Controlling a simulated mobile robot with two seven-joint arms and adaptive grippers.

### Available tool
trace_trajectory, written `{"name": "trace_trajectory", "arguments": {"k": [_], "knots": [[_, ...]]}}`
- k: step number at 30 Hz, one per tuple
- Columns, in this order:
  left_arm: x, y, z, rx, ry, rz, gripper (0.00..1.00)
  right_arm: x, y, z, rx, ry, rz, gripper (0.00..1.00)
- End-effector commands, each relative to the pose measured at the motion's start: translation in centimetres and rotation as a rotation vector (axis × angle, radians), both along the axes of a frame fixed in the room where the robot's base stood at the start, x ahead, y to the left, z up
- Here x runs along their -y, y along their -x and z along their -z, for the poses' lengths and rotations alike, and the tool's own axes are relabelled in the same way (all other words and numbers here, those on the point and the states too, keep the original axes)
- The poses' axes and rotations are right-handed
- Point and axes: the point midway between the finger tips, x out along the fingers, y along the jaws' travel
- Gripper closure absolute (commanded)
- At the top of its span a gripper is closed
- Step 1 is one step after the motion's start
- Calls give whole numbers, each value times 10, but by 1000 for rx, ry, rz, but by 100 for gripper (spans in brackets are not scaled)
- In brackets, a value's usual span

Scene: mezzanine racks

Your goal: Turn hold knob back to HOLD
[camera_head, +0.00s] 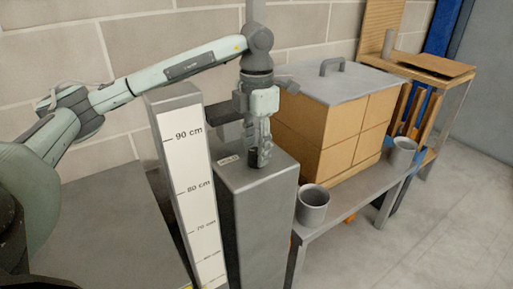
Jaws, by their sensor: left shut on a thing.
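The hold knob (253,157) is a small dark piece on top of a grey metal pedestal (258,205). A small pale label (228,160) with unreadable lettering lies on the pedestal top, left of the knob. My left gripper (260,155) points straight down over the pedestal and is shut on the knob. Its fingers hide much of the knob, so its turned position cannot be told. My right gripper is not in view.
A height gauge (187,180) marked in centimetres stands close left of the pedestal. To the right, a bench (345,212) bears a large tan box (328,150) with a grey handled lid, and two grey cups (312,204). A block wall is behind. Floor at far right is clear.

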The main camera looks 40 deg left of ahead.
Motion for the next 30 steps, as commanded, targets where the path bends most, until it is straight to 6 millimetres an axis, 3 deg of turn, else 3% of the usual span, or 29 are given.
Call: {"name": "trace_trajectory", "arguments": {"k": [6,7,11,23,30], "knots": [[0,0,0,1,0,-2,96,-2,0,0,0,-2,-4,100],[0,0,0,1,0,-2,63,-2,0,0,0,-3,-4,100],[0,0,0,1,0,-1,47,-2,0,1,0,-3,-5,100],[0,-1,-7,3,0,-1,46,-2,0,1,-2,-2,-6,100],[1,-1,-52,7,2,0,46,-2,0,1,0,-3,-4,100]]}}
